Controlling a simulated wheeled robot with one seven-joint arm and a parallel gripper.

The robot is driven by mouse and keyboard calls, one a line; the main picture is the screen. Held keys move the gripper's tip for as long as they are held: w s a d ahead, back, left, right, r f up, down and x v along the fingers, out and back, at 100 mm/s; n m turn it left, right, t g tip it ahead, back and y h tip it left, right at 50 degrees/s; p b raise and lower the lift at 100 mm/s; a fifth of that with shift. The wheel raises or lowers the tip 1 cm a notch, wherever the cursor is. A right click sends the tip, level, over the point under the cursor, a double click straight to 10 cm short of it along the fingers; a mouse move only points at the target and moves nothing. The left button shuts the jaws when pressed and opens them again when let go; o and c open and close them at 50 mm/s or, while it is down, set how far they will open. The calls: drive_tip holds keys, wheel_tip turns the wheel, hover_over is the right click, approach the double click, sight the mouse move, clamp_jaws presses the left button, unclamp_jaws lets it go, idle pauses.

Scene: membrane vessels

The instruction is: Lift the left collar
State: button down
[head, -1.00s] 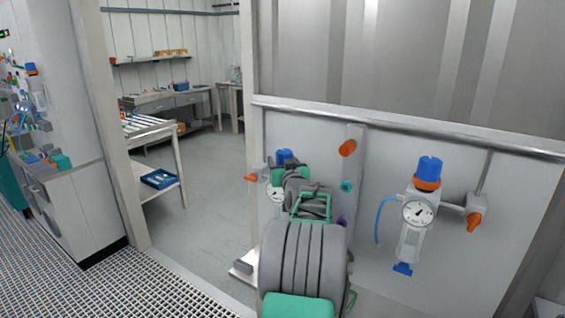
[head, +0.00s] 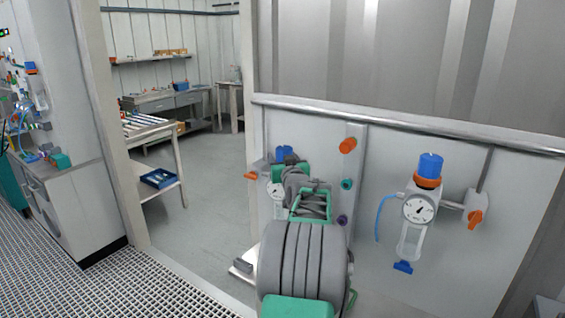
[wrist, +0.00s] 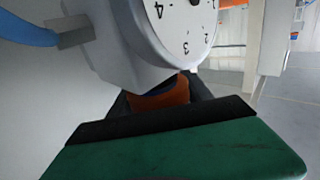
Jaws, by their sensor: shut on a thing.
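The left regulator has a blue knob (head: 284,153) and a round gauge (head: 274,190), partly covered by my arm in the head view. My gripper (head: 292,161) is at this regulator, just below the knob. In the wrist view, the orange left collar (wrist: 160,95) sits between the dark fingers of my gripper (wrist: 168,92), which is shut on it. The gauge face (wrist: 185,25) appears upside down, close beside the collar. My arm hides the collar in the head view, so its height against the knob cannot be told.
A second regulator with a blue knob (head: 430,165), orange collar (head: 428,182) and gauge (head: 418,209) is on the panel to the right. An orange valve handle (head: 251,176) sticks out left of my gripper. Orange (head: 347,145), teal (head: 346,184) and purple (head: 342,221) fittings sit close right.

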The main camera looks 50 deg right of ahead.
drive_tip(key=shift+r, duration=0.7)
drive_tip(key=c, duration=0.8)
unclamp_jaws()
drive_tip(key=o, duration=0.4)
drive_tip(key=shift+f, duration=0.15)
drive_tip(key=shift+c, duration=0.2)
drive_tip(key=b+v, duration=0.2)
drive_tip(key=v, duration=0.5)
drive_tip(key=shift+s+a, duration=0.25)
drive_tip(key=shift+s, duration=0.05)
